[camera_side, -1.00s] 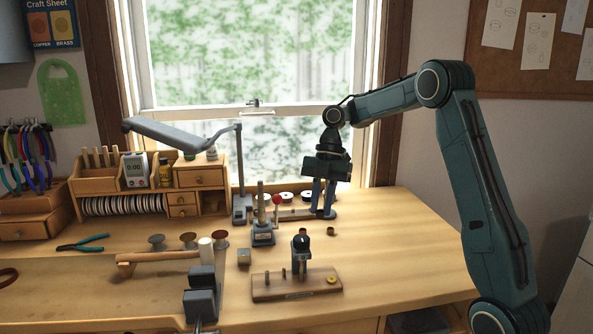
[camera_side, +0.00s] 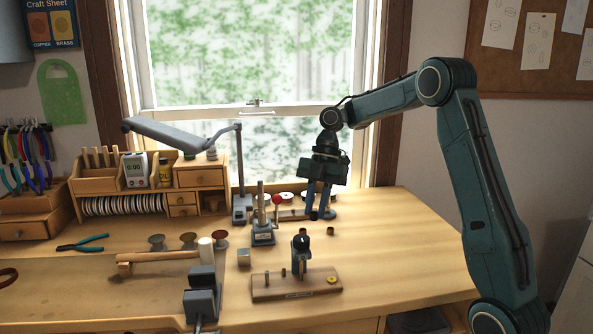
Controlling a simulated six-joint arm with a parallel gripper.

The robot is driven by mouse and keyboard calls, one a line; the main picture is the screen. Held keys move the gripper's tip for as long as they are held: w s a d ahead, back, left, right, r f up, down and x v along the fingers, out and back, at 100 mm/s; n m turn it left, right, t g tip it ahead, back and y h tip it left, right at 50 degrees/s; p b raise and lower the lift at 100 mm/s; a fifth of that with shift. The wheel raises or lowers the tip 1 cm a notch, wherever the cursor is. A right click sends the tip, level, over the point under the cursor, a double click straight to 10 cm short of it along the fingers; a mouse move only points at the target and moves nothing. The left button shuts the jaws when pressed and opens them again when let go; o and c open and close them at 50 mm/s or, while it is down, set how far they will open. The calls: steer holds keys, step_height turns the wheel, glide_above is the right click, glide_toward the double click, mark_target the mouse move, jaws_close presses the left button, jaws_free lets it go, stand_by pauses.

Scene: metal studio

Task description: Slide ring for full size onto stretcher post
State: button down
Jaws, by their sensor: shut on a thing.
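The ring stretcher (camera_side: 263,236) is a grey block on the bench, with an upright pale post (camera_side: 261,205) and a red-knobbed lever (camera_side: 277,199) beside it. My gripper (camera_side: 316,214) points down to the right of the stretcher, clear of the post, its tips low over the back of the bench. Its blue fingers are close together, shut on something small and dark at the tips. I take this to be the ring, but it is too small to make out its shape.
A lamp stand (camera_side: 240,205) rises behind the stretcher. The right bench is clear.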

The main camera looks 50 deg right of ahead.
steer(key=w+a+f+m+t+h, duration=0.1)
steer(key=a+m, duration=0.2)
steer(key=m, duration=0.1)
steer(key=w+a+f+m+t+h, duration=0.1)
steer(key=w+a+m+t, duration=0.1)
steer(key=a+m, duration=0.2)
steer(key=w+a+f+m+t, duration=0.1)
steer(key=w+a+m, duration=0.1)
steer(key=m, duration=0.4)
steer(key=shift+a+f+t+h, duration=0.2)
steer(key=shift+a+t+h, duration=0.15)
steer(key=shift+a, duration=0.35)
steer(key=shift+w+a+f+m+h, duration=0.25)
steer(key=shift+w+a+f+m, duration=0.1)
steer(key=shift+a+m, duration=0.3)
steer(key=shift+w+a+m, duration=0.15)
steer(key=shift+w+m, duration=0.05)
steer(key=shift+m, duration=0.05)
steer(key=w+d+r, duration=0.3)
steer(key=d+r, duration=0.1)
steer(key=r, duration=0.4)
steer(key=w+d+r+m, duration=0.1)
steer(key=w+d+r, duration=0.3)
steer(key=r, duration=0.5)
steer(key=shift+w+d, duration=0.25)
steer(key=shift+d, duration=0.35)
steer(key=shift+f, duration=0.2)
steer(key=shift+f, duration=2.15)
steer(key=shift+f, duration=1.65)
